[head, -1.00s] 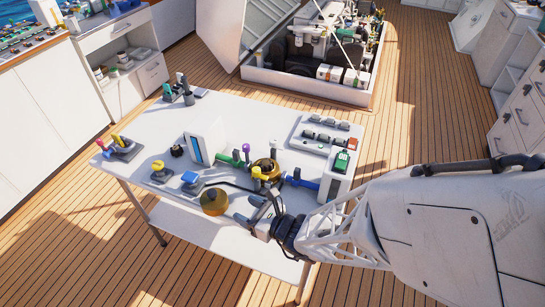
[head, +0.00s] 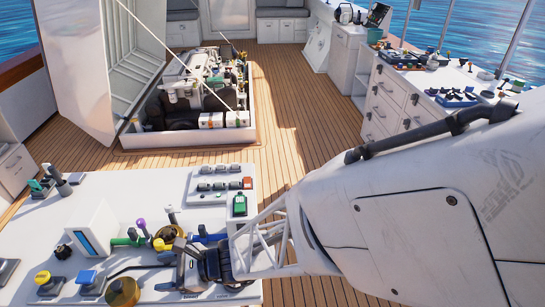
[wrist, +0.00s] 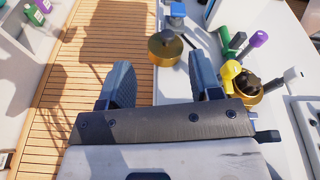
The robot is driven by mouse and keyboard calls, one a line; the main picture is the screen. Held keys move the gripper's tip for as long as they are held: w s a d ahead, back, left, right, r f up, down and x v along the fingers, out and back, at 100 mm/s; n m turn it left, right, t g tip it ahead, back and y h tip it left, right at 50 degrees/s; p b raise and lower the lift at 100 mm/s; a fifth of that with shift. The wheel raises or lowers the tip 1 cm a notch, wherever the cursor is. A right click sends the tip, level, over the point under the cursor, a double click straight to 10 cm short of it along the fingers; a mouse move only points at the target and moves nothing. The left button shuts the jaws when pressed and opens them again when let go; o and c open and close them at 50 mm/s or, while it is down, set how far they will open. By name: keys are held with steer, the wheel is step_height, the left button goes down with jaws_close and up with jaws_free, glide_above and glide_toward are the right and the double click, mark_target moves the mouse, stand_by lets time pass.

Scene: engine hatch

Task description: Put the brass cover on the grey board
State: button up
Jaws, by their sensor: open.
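The brass cover (head: 122,291), a round gold-coloured piece, stands on the white table near its front edge. In the wrist view the brass cover (wrist: 164,48) lies ahead of my gripper, between the lines of its two fingers and apart from them. My gripper (wrist: 162,80) is open and empty. In the head view my gripper (head: 182,268) is low over the table, right of the cover, partly hidden by its own body. A light grey board (head: 208,172) with several small parts on it lies at the table's back right.
A yellow-handled brass valve (head: 165,240) with green and blue pipes stands behind my gripper. A white block (head: 92,232), a blue-topped part (head: 88,278) and a yellow knob (head: 44,278) stand to the left. The open engine hatch (head: 205,100) lies beyond the table.

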steer(key=s+d+r+n+h, duration=0.1)
steer(key=d+r+n+h, duration=0.4)
steer(key=d, duration=0.8)
steer(key=s+d+r+n+t+h, duration=0.1)
steer(key=d+r+n+h, duration=0.4)
steer(key=d, duration=0.8)
steer(key=s+d+r+n+t+h, duration=0.1)
steer(key=d+r+n+h, duration=0.3)
steer(key=d+r, duration=0.6)
steer(key=d+h, duration=0.1)
steer(key=d, duration=0.2)
steer(key=shift+s+r+n+h, duration=0.15)
steer(key=shift+s+n+h, duration=0.15)
steer(key=shift+n, duration=0.1)
